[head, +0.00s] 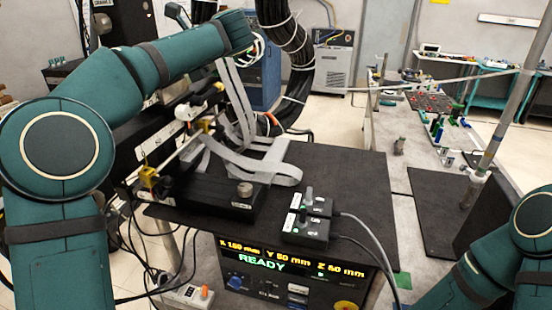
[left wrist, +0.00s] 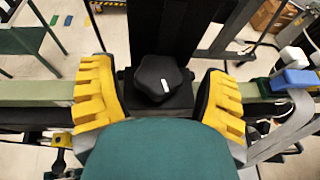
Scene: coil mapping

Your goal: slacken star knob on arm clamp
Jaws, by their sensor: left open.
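In the left wrist view the black star knob (left wrist: 157,78), with a short white mark on its face, sits on a black clamp block (left wrist: 178,103) on a pale green bar (left wrist: 258,90). My left gripper (left wrist: 160,88) is open, with one yellow-padded finger on each side of the knob. Gaps show between both fingers and the knob; depth is hard to tell. In the head view my left arm reaches across the upper left, and its gripper and the knob are hidden. My right arm shows at the lower right, its gripper out of frame.
A black bench top (head: 345,180) holds two small switch boxes (head: 305,229) with cables. Below, a control panel (head: 265,262) reads READY. Grey ribbon cables (head: 250,163) loop near my left arm. In the left wrist view a blue-and-white part (left wrist: 296,80) stands right of the gripper.

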